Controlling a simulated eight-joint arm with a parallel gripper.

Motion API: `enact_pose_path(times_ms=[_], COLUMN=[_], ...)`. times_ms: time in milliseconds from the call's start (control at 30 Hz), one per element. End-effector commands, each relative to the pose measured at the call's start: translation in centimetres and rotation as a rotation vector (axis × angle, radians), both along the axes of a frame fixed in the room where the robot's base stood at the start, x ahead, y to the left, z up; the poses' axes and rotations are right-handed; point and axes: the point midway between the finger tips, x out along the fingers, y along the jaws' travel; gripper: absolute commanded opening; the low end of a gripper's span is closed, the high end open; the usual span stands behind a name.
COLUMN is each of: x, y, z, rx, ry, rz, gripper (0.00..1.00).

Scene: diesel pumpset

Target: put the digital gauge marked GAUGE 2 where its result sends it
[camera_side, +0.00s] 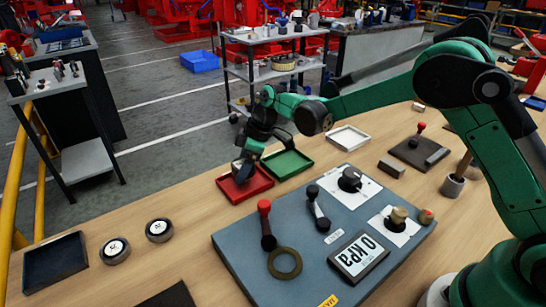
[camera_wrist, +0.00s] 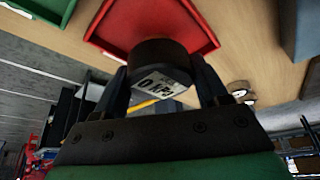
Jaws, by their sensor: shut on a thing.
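My gripper (camera_side: 246,157) is shut on a round dark digital gauge (camera_wrist: 160,62), with one finger on each side of it. Its light display shows in the wrist view and seems to read 0 kPa; I cannot read a GAUGE 2 mark. The gauge is tilted in the jaws. In the side view it is over the red tray (camera_side: 262,184), partly hidden by my gripper; whether it touches the tray floor I cannot tell. The red tray also shows behind it in the wrist view (camera_wrist: 195,22). Two similar round gauges (camera_side: 115,250) (camera_side: 159,230) lie on the table at left.
A green tray (camera_side: 288,164) stands right beside the red one, and a white tray (camera_side: 348,138) is farther right. A dark tray (camera_side: 55,262) is at the far left. A blue-grey panel (camera_side: 235,245) with levers, knobs and a 0 kPa display (camera_side: 358,255) fills the front middle.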

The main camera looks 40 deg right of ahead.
Motion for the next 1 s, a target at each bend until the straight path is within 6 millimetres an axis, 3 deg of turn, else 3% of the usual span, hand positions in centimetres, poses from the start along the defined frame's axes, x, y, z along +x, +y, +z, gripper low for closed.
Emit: enact_pose_path(times_ms=[233, 1000], x=[-0.01, 0.00], y=[0.00, 0.01], z=[-0.97, -1.06], rx=[0.000, 0.000], ry=[0.000, 0.000], rz=[0.000, 0.000], gripper=[0.00, 0.00])
